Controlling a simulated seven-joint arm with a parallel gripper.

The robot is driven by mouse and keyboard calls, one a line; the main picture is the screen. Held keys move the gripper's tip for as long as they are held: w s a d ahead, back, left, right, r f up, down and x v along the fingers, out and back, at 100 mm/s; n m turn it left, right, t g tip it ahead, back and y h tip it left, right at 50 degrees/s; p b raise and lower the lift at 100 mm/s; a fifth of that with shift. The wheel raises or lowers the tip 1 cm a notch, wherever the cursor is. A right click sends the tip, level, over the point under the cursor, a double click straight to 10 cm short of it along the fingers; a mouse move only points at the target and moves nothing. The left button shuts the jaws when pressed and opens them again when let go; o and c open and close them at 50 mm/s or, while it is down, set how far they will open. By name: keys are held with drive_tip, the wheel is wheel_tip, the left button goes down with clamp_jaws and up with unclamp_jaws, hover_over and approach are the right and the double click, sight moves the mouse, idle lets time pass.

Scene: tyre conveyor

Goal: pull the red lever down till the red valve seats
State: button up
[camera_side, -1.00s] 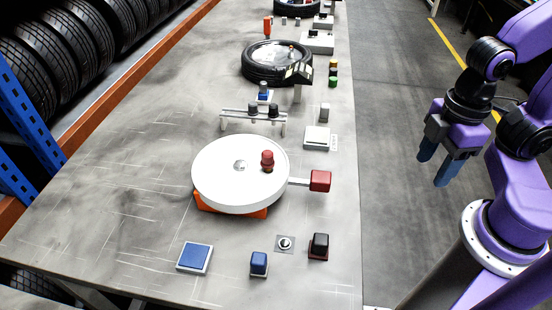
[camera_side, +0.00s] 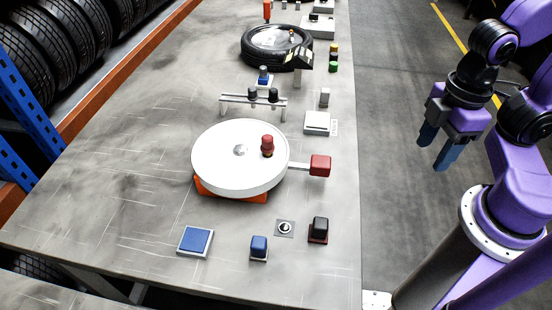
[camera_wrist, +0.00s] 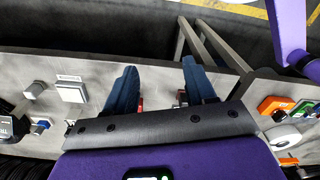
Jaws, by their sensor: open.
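The red lever (camera_side: 320,165) is a red block on a short pale arm, sticking out from the right side of a round white disc (camera_side: 225,165) near the table's right edge. The red valve (camera_side: 267,143) is a red-capped piece standing upright on the disc's right part. Whether it is seated I cannot tell. My gripper (camera_side: 437,150) hangs over the floor to the right of the table, apart from the lever, open and empty with blue fingers pointing down. In the wrist view my gripper (camera_wrist: 160,70) shows spread fingers; small red bits behind them are too hidden to identify.
A black-topped switch (camera_side: 319,229), a round key-like knob (camera_side: 285,228), a blue block (camera_side: 259,246) and a blue pad (camera_side: 195,241) are in front of the disc. A rail with black knobs (camera_side: 253,99) and a tyre (camera_side: 277,45) stand behind it.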

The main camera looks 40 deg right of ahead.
drive_tip(key=c, duration=0.5)
drive_tip(key=shift+w+a, duration=0.2)
drive_tip(key=shift+w, duration=0.05)
clamp_jaws()
drive_tip(key=w+a+n, duration=0.3)
drive_tip(key=w, duration=0.2)
drive_tip(key=w+a+f+n+h, duration=0.1)
drive_tip(key=w+a+n, duration=0.2)
drive_tip(key=w+a, duration=0.1)
drive_tip(key=w+a+f+n, duration=0.1)
drive_tip(key=w+a+n, duration=0.1)
drive_tip(key=w+a, duration=0.2)
drive_tip(key=shift+w+a+n+h, duration=0.15)
drive_tip(key=shift+w+n, duration=0.05)
drive_tip(key=shift+w, duration=0.6)
drive_tip(key=shift+w+a+n+h, duration=0.1)
drive_tip(key=shift+w+n+h, duration=0.1)
drive_tip(key=shift+w, duration=0.55)
